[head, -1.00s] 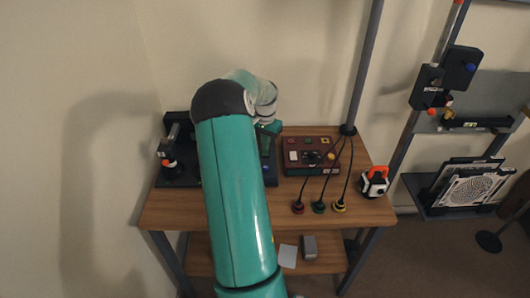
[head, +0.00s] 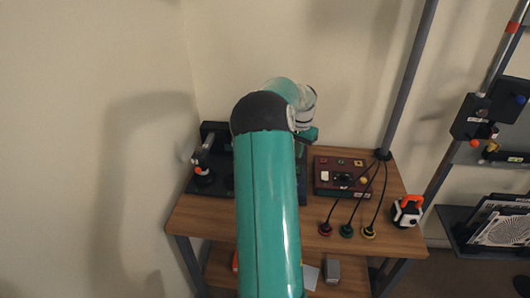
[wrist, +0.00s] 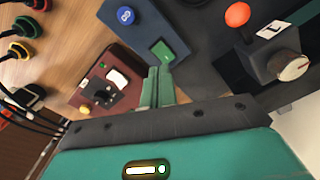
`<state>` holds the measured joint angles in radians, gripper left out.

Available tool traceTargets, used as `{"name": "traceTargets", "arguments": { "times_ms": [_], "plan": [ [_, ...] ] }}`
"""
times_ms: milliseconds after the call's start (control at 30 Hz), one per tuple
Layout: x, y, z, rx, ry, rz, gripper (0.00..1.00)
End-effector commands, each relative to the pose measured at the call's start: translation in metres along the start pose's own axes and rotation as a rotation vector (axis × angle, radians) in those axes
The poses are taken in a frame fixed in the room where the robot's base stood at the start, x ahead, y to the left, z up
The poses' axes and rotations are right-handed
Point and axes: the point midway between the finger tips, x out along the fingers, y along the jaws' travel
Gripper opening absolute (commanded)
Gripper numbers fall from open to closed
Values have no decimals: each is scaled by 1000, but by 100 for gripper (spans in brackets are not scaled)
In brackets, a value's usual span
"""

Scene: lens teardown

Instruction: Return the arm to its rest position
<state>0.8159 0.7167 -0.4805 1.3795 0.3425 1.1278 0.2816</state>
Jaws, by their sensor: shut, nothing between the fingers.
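My arm, teal with a dark elbow, reaches from the bottom of the head view up over the wooden table (head: 187,222). In the wrist view my gripper (wrist: 160,72) has its two green fingers together with nothing between them. The fingertips are in front of a dark panel (wrist: 125,42) with a green square button (wrist: 162,52) and a blue round button (wrist: 126,16). I cannot tell how far the tips are from the panel.
A dark red control box (head: 341,178) sits right of my arm. Red, green and yellow plugs (head: 346,231) on black cables lie in front of it. An orange-handled device (head: 407,211) stands at the right edge. A dark fixture (head: 205,170) is at left. A grey pole (head: 410,80) rises behind.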

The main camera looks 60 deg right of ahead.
Motion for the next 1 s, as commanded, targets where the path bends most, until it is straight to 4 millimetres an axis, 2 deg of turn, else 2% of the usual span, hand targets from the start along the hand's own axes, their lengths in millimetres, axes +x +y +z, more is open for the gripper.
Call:
{"name": "traceTargets", "arguments": {
  "times_ms": [300,367,467,567,733,833,1000],
  "plan": [
    [-2,-3,3,-7,1,-4,0],
    [-9,-9,10,-24,3,-13,0],
    [-28,-28,35,-82,8,-41,0],
    [-56,-52,77,-176,18,-81,0],
    [-102,-85,163,-369,36,-148,0],
    [-124,-96,216,-487,49,-184,0],
    [-156,-99,305,-698,81,-238,0]
  ]
}}
